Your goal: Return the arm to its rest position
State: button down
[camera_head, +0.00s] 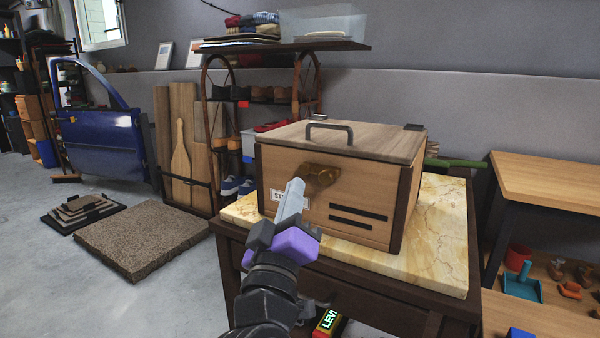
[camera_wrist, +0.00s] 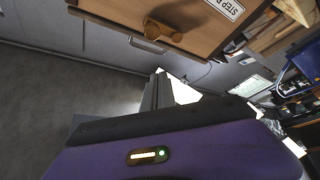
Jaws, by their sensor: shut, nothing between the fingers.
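My gripper (camera_head: 291,198) is in front of the wooden box, with its fingers together and nothing between them. Its fingertips point up, just left of and below the brass latch (camera_head: 322,175) in the head view. I cannot tell the exact gap to the box front. In the wrist view my gripper (camera_wrist: 163,88) shows from behind, and the latch (camera_wrist: 163,31) is above the fingertips, apart from them. The wooden box (camera_head: 388,192) stands closed on a marble-topped table. My arm comes up from the bottom middle of the head view.
The marble-topped table (camera_head: 440,240) stands close to my arm. A wooden shelf unit (camera_head: 550,182) is at the right. A blue car door (camera_head: 105,145) stands at the far left, behind a stone slab (camera_head: 145,238). The grey floor (camera_head: 60,290) at the left front is clear.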

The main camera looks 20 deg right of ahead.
jog(key=shift+s+a+f, duration=0.2)
jog(key=shift+s+a, duration=0.15)
dwell(0.3)
jog(key=a+f+n+t+y, duration=0.2)
jog(key=a+n+t+y, duration=0.2)
jog(key=a+y, duration=0.3)
jog(key=s+a+f+n+g+y, duration=0.1)
jog(key=s+f+y, duration=0.3)
jog(key=f, duration=0.2)
jog(key=s+f+n+y, duration=0.1)
jog(key=s+f+y, duration=0.35)
jog(key=f, duration=0.25)
jog(key=s+d+f+m+g+h, duration=0.1)
jog(key=s+d+f+m+g, duration=0.3)
jog(key=s, duration=0.7)
jog(key=s+d+f+m+h, duration=0.1)
jog(key=s+d+f, duration=0.1)
jog(key=s+f, duration=0.65)
jog(key=s+d+f+m+g+h, duration=0.1)
jog(key=s+d+f+m+g, duration=0.2)
jog(key=s, duration=1)
notch_tip(320, 180, up, 32)
jog(key=p, duration=3.1)
jog(key=shift+f, duration=0.25)
